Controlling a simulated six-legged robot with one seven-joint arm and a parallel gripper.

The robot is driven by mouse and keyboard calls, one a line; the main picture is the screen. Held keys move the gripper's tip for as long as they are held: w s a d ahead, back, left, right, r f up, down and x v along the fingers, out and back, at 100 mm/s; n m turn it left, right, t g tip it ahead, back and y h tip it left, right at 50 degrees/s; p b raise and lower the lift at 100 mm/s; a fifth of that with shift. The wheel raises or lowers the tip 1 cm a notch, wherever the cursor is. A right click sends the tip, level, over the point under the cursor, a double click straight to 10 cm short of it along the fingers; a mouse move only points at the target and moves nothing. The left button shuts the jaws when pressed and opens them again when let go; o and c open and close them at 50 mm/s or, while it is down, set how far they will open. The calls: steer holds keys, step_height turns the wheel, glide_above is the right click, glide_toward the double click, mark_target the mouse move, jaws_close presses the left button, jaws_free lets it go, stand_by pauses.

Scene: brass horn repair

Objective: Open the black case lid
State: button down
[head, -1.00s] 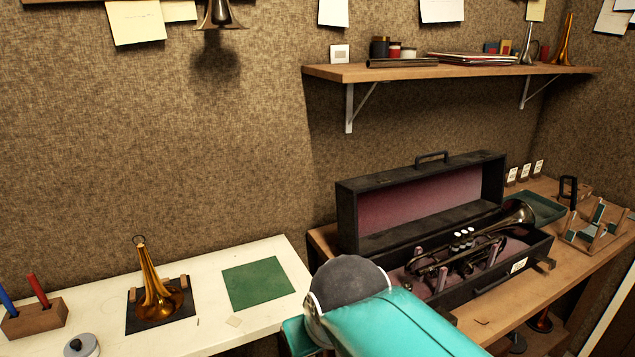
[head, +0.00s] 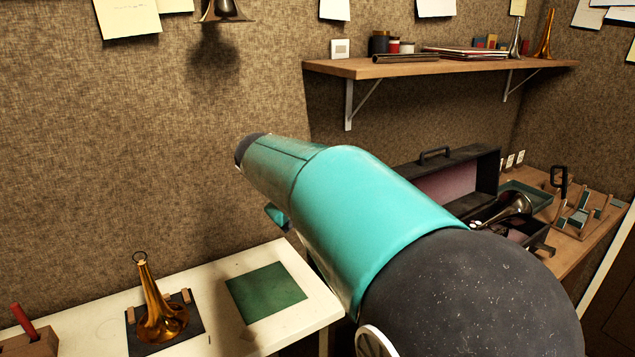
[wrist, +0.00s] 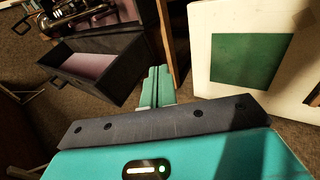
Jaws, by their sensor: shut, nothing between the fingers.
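The black case stands on the wooden bench at the right, partly hidden behind my arm in the head view. Its lid (head: 487,170) stands raised, with pink lining showing and a handle (head: 436,154) on its top edge. A dark brass horn (head: 512,204) lies in the case body. In the wrist view the open lid (wrist: 122,76) is at the upper left, with the horn (wrist: 125,10) above it. My gripper (wrist: 154,72) is shut and empty, its teal fingers to the right of the lid and apart from it.
A white table (head: 329,300) holds a green mat (head: 266,292) and a golden bell (head: 158,313) on a dark pad. A wall shelf (head: 420,67) with jars hangs above the case. A wooden rack (head: 590,215) stands on the bench at the right.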

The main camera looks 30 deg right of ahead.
steer(key=w+d+f+m+g+h, duration=0.1)
steer(key=w+d+f+g+h, duration=0.15)
steer(key=w+h, duration=0.6)
steer(key=w+d+f+g+h, duration=0.1)
steer(key=w+d+g+h, duration=0.15)
steer(key=w, duration=1.05)
steer(key=s+d+r, duration=0.1)
steer(key=s+d, duration=0.4)
steer(key=d, duration=0.5)
steer(key=shift+s+d+r, duration=0.3)
